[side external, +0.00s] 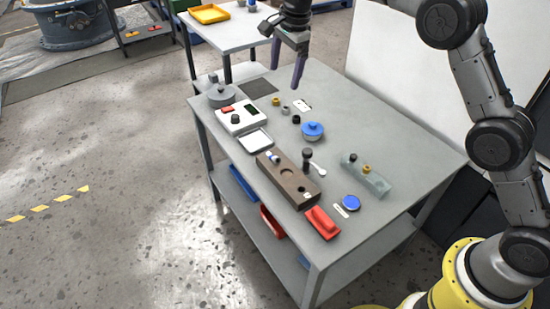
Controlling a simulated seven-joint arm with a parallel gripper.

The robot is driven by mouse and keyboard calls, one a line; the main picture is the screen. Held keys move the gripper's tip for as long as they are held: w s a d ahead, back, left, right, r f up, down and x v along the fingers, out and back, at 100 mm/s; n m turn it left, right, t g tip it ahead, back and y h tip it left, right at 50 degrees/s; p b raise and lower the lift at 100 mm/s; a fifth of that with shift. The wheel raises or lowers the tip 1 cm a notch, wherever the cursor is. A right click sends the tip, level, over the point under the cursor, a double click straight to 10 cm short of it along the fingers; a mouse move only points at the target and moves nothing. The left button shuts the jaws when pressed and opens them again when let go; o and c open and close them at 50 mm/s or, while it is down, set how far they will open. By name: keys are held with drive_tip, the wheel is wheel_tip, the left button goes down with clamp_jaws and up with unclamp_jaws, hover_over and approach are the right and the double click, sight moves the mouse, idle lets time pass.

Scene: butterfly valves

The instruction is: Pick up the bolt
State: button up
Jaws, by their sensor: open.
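My gripper (285,74) hangs above the far part of the grey worktable (400,150), its long dark fingers pointing down, open and empty. No part can be named as the bolt with certainty at this size. A dark, round-headed upright piece (307,156) stands beside the brown block (287,180), well toward the camera from my gripper. Small pieces, one brassy (276,101) and two dark (286,110), lie on the table below and near my gripper. A grey block (366,175) carries a dark piece and a brassy piece.
A blue-lidded round pot (312,131), a white scale (241,118), a white tray (255,140), a red block (322,223) and a blue disc (351,202) also stand on the table. The right part of the tabletop is mostly clear. A second table (235,36) stands behind.

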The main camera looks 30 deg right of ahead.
wheel_tip(320, 180, down, 8)
drive_tip(key=w+a+g, duration=0.1)
drive_tip(key=w+a, duration=0.1)
drive_tip(key=g, duration=0.1)
hover_over(274, 159)
drive_tip(key=w, duration=0.1)
drive_tip(key=shift+n, duration=0.3)
drive_tip(key=f, duration=1.4)
drive_tip(key=shift+w+d+f, duration=0.1)
drive_tip(key=shift+d+f, duration=0.1)
drive_tip(key=shift+d, duration=0.2)
drive_tip(key=shift+f, duration=2.95)
clamp_jaws()
drive_tip(key=shift+r, duration=0.15)
